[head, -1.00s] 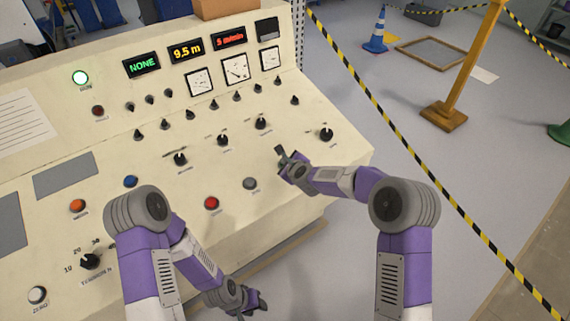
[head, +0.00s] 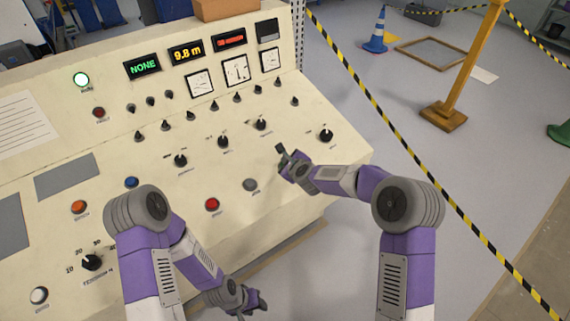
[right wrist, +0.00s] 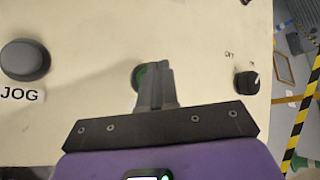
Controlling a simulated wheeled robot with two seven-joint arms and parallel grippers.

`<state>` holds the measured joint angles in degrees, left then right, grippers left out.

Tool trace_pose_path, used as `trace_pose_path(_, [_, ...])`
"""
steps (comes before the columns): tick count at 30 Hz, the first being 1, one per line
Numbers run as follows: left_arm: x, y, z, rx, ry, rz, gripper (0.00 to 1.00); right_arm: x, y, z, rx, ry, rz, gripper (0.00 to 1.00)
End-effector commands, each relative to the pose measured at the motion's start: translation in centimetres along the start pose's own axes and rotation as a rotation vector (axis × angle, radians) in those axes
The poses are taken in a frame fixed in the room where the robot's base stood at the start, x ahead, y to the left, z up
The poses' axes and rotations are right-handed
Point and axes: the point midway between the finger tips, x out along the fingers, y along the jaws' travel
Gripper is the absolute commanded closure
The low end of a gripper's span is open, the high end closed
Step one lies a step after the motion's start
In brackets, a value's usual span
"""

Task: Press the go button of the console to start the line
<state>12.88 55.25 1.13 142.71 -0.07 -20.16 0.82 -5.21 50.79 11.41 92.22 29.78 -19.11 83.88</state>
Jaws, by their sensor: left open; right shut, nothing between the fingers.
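The console (head: 110,210) is a cream sloping panel that fills the left half of the head view. The go button shows in the right wrist view as a green round button (right wrist: 139,76), partly hidden behind my fingers. My right gripper (head: 281,151) is shut and empty, with its tips over the button's spot at the panel's right side; it also shows in the right wrist view (right wrist: 156,70). Whether the tips touch the button, I cannot tell. In the head view the button is hidden by the gripper. My left gripper (head: 262,303) is open, low in front of the console.
A grey JOG button (head: 250,184) and a red button (head: 212,204) lie nearby. A black knob (head: 326,135) is right of my right gripper. The length display (head: 187,50) reads 9.8 m. Striped tape (head: 400,150) crosses the floor.

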Motion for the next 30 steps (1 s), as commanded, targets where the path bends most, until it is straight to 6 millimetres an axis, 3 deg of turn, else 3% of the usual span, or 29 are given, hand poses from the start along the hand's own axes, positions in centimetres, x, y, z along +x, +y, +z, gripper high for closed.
trace_pose_path(7, [-0.4, 0.1, 0.0, 0.0, 0.0, 0.0, 0.57, -0.4, -0.3, 0.4, 0.0, -0.001, 0.0, 1.0])
trace_pose_path(21, [-2.8, 1.0, 0.1, 0.0, 0.0, 0.0, 0.57, -3.5, -2.6, 2.6, -0.001, -0.001, -0.001, 1.0])
trace_pose_path(30, [-2.7, 1.0, 0.1, 0.0, 0.0, 0.0, 0.57, -3.5, -2.5, 2.5, 0.0, 0.0, 0.0, 1.0])
